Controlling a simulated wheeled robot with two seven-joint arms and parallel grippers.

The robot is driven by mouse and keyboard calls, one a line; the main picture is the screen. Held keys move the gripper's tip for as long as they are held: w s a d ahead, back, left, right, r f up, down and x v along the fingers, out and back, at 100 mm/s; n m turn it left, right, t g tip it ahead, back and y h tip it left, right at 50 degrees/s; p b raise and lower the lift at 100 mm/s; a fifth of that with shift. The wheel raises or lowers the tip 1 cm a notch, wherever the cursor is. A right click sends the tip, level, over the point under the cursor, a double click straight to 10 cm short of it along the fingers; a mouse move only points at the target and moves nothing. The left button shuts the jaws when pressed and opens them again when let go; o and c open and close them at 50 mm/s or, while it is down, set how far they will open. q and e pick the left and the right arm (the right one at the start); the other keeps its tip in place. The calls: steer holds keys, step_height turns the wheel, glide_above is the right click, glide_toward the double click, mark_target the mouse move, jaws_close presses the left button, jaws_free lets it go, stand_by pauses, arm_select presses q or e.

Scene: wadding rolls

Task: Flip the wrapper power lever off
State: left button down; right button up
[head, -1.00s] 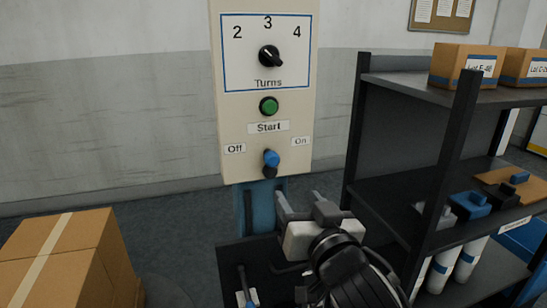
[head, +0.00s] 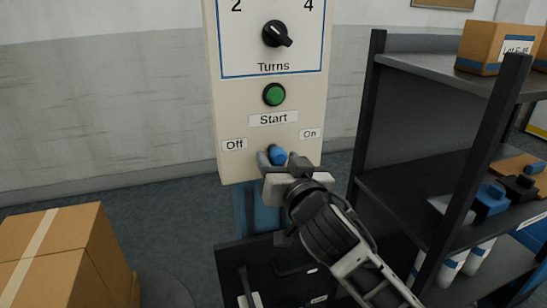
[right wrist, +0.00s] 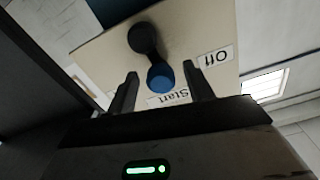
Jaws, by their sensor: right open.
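The power lever has a blue knob (head: 278,155) low on the beige control panel (head: 235,105), between the Off label (head: 234,145) and the On label (head: 310,134). My right gripper (head: 278,158) is at the lever, with its fingers on either side of the blue knob. In the right wrist view the blue knob (right wrist: 160,76) sits between the two open fingers (right wrist: 160,90), with a gap on each side. The lever's dark base (right wrist: 143,38) shows there too. My left gripper is not in view.
Above the lever are the green Start button (head: 274,95) and the Turns dial (head: 277,34). A dark shelf rack (head: 430,70) with boxes and bottles stands close on the right. A taped carton (head: 60,250) is at the lower left.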

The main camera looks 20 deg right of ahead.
steer(key=c, duration=1)
steer(key=shift+a+n, duration=0.1)
steer(key=shift+n, duration=0.2)
steer(key=n, duration=0.1)
steer(key=a+n, duration=0.1)
steer(key=n, duration=0.1)
steer(key=shift+s+f, duration=0.1)
steer(key=shift+f, duration=0.05)
steer(key=shift+a+f+n, duration=0.15)
steer(key=shift+a+n, duration=0.1)
steer(key=shift+n, duration=0.5)
steer(key=shift+a+f+n, duration=0.15)
steer(key=shift+a+n, duration=0.1)
steer(key=shift+n, duration=0.5)
steer(key=o, duration=1)
